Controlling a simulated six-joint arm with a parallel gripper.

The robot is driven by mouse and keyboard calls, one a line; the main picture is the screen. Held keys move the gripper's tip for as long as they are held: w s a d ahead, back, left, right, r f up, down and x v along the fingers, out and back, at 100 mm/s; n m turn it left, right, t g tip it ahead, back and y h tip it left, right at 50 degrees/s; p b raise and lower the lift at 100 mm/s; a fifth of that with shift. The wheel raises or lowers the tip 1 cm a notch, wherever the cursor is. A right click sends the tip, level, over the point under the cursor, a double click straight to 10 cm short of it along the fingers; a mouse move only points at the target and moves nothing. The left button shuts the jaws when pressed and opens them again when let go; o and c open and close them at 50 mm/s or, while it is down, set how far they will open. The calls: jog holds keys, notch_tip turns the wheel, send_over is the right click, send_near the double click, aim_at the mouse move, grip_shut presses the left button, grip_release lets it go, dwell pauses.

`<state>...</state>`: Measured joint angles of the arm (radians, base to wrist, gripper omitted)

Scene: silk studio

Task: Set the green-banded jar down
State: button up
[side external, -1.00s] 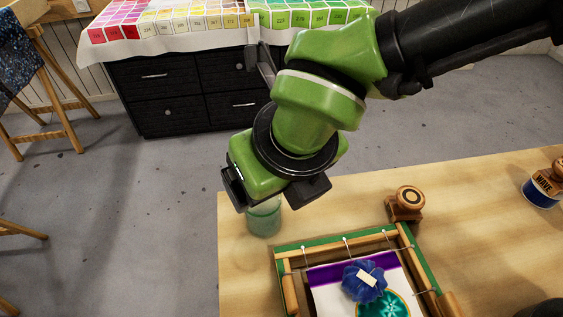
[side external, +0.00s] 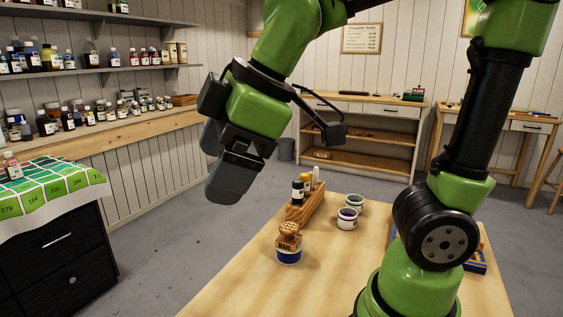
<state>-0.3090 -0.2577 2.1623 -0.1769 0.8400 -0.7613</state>
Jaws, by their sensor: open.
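My gripper (side external: 232,168) is raised in the upper middle of the side external view, with its dark fingers pointing down. It is open, and I see no jar between the fingers. It appears in front of the floor and back wall, left of the table's small items. I cannot make out the green-banded jar in this view; it may lie outside the frame or be hidden.
The wooden table (side external: 250,292) holds a blue-banded jar (side external: 289,257) with a wooden stamp (side external: 288,238) on top, a wooden rack (side external: 304,208) with small bottles, and two small pots (side external: 347,222) (side external: 355,202). A dark cabinet (side external: 55,255) stands at left.

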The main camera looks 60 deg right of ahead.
jog(key=s+d+m+t, duration=0.1)
jog(key=s+d+m, duration=0.4)
jog(key=m, duration=0.8)
jog(key=s, duration=0.3)
jog(key=shift+s+f+m+t, duration=0.2)
jog(key=shift+f+m+t, duration=0.1)
jog(key=shift+f, duration=0.05)
